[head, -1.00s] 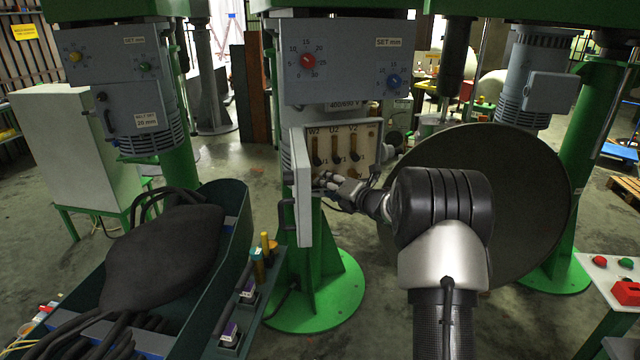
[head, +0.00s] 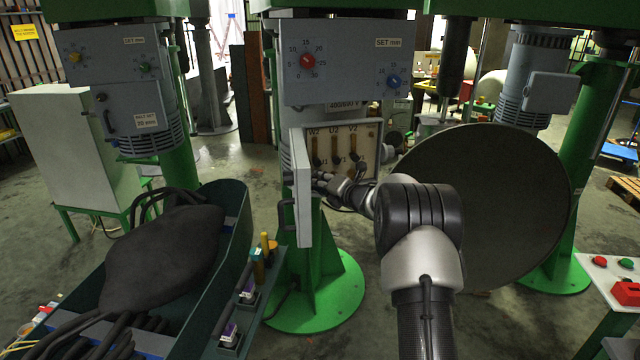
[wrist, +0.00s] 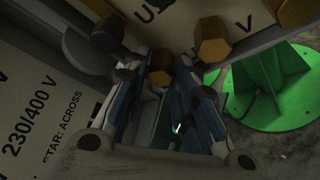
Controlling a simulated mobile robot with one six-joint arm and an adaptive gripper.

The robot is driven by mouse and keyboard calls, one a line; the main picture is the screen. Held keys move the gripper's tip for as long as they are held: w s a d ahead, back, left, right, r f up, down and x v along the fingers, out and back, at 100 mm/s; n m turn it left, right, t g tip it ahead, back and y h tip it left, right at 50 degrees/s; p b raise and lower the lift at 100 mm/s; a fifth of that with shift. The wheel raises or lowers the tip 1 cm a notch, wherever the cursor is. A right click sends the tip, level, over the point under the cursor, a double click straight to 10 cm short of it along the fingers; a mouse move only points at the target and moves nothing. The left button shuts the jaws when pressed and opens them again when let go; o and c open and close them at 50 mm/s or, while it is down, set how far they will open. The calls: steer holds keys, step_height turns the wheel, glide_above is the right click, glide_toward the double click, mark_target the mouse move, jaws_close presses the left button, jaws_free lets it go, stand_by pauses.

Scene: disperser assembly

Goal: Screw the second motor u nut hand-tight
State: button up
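The motor's terminal box (head: 372,134) is open, with its door (head: 303,190) swung out to the left. Inside, upright brass links stand under the labels W2, U2 and V2. My gripper (head: 322,180) reaches into the lower left of the box from the right, beside the door. In the wrist view its two fingers (wrist: 160,88) stand apart with a gap between them. One brass hex nut (wrist: 160,69) shows near the fingertips; I cannot tell if they touch it. Another brass nut (wrist: 212,42) is to the right, beside a V label. The lower terminals are partly hidden in the head view.
A large dark disc (head: 500,200) stands right of the motor, behind my arm. At left, a dark green bin (head: 232,215) holds a black bag and cables. A side shelf (head: 262,300) carries small tools.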

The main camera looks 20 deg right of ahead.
jaws_close()
steer(key=m+t+h+b, duration=0.1)
steer(key=m+b, duration=0.3)
steer(key=m, duration=0.5)
steer(key=m+t+h+b, duration=0.2)
steer(key=m+b, duration=0.3)
steer(key=m, duration=0.3)
steer(key=f+m+t+h+b, duration=0.1)
steer(key=m+t+b, duration=0.3)
steer(key=m, duration=0.5)
steer(key=shift+a+m+h+b, duration=0.25)
steer(key=shift+m+h+b, duration=0.05)
steer(key=shift+h+b, duration=0.45)
steer(key=shift+m, duration=0.3)
